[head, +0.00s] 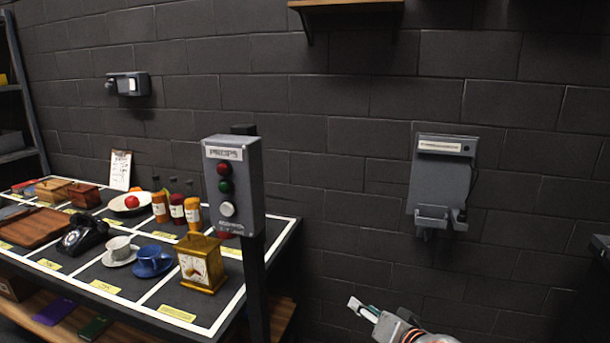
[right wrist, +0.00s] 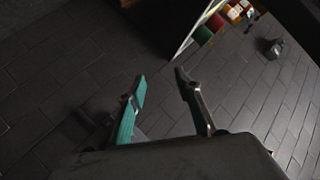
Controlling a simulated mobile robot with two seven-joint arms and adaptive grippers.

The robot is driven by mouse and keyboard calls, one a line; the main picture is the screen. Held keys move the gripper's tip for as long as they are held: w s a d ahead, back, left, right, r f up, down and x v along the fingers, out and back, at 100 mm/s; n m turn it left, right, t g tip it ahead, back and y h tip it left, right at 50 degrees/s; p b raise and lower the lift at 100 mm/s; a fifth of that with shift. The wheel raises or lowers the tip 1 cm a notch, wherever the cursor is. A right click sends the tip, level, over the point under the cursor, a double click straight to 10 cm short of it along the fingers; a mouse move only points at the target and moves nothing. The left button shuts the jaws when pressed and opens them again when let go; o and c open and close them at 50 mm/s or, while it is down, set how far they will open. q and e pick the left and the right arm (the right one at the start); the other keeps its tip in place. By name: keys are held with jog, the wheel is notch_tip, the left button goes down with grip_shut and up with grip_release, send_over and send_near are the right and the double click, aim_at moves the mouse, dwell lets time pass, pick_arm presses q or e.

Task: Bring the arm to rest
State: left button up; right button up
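My right gripper (head: 362,309) shows at the bottom of the head view, right of the post, with its arm coming in from the lower right. In the right wrist view its two fingers (right wrist: 160,78) stand apart with nothing between them, over dark flooring or wall. The cue button box (head: 233,187) stands on a post, with a red, a green and a white button on its face. The gripper is below and to the right of the box, apart from it. My left gripper is not in view.
A prop table (head: 285,243) with white-lined cells stands at the left, holding a black telephone (head: 86,234), cups, bottles and a gold clock (head: 201,262). A grey wall unit (head: 441,180) hangs at the right. The wall between post and unit is bare.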

jog(key=s+d+f+n, duration=0.1)
jog(key=s+f+n, duration=0.1)
jog(key=s+f, duration=0.5)
jog(key=s+d+f+n+g+h, duration=0.1)
jog(key=s+d+f+n, duration=0.1)
jog(key=s+f, duration=0.5)
jog(key=s+d+f+n+g+h, duration=0.1)
jog(key=s+f, duration=0.7)
jog(key=s, duration=0.9)
jog(key=d+n, duration=0.1)
jog(key=n, duration=0.1)
jog(key=shift+n, duration=0.3)
jog(key=shift+d+f, duration=0.1)
jog(key=shift+f, duration=0.05)
